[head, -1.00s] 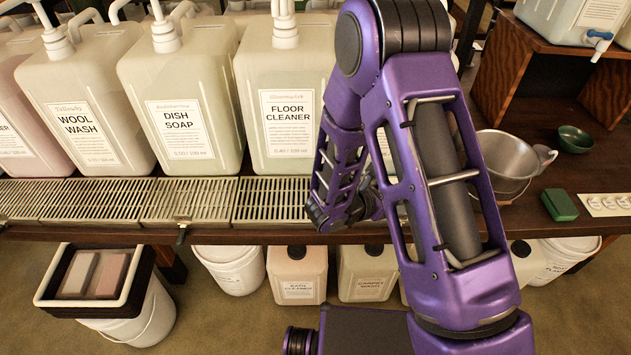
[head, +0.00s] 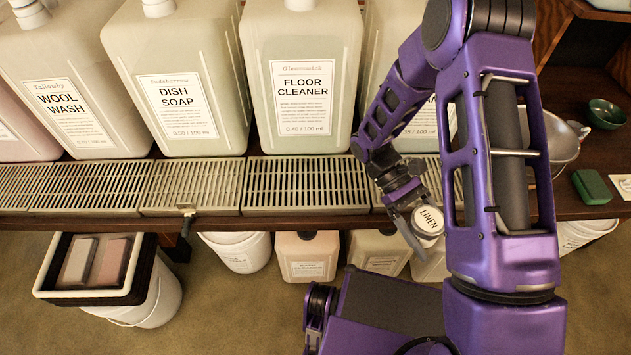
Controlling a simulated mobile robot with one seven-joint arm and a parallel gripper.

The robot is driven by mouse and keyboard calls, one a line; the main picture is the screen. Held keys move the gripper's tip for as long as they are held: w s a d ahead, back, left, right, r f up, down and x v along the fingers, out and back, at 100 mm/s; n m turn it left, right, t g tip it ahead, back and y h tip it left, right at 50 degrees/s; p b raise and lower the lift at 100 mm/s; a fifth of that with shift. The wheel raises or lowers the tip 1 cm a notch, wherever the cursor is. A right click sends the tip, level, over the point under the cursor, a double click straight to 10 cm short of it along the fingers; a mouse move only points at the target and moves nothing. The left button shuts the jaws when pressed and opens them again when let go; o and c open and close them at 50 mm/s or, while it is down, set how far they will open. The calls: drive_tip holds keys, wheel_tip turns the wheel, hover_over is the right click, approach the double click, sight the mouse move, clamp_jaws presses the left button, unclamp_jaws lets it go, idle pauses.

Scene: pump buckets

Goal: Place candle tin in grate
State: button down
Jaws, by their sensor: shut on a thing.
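The candle tin (head: 428,221) is a small round tin with a white lid marked LINEN, in the head view right of centre. My gripper (head: 415,225) is shut on it and holds it in front of the shelf's front edge, tilted with its lid toward the camera. The slatted metal grate (head: 305,187) runs along the shelf front below the jugs, in several sections. The tin is to the right of the floor cleaner's section and apart from it. My purple arm hides part of the grate's right end.
Large jugs stand behind the grate: wool wash (head: 62,85), dish soap (head: 178,85) and floor cleaner (head: 303,85). A metal pot (head: 562,140), a green bowl (head: 606,113) and a green block (head: 592,186) are at right. A bucket (head: 150,300) with a soap-filled tray stands below left.

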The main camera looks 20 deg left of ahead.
drive_tip(key=s+a+m+g+y+b, duration=0.1)
drive_tip(key=s+a+m+g+y, duration=0.3)
drive_tip(key=a+m+y, duration=0.5)
wheel_tip(320, 180, up, 8)
drive_tip(key=m+t+y+b, duration=0.2)
drive_tip(key=m+t+y, duration=0.5)
drive_tip(key=m+y, duration=0.7)
hover_over(286, 183)
wheel_tip(286, 183, down, 5)
drive_tip(key=shift+w+f+b, duration=0.1)
drive_tip(key=shift+f+b, duration=0.05)
drive_tip(key=shift+b, duration=0.5)
drive_tip(key=shift+f+b, duration=0.35)
drive_tip(key=shift+f, duration=1.75)
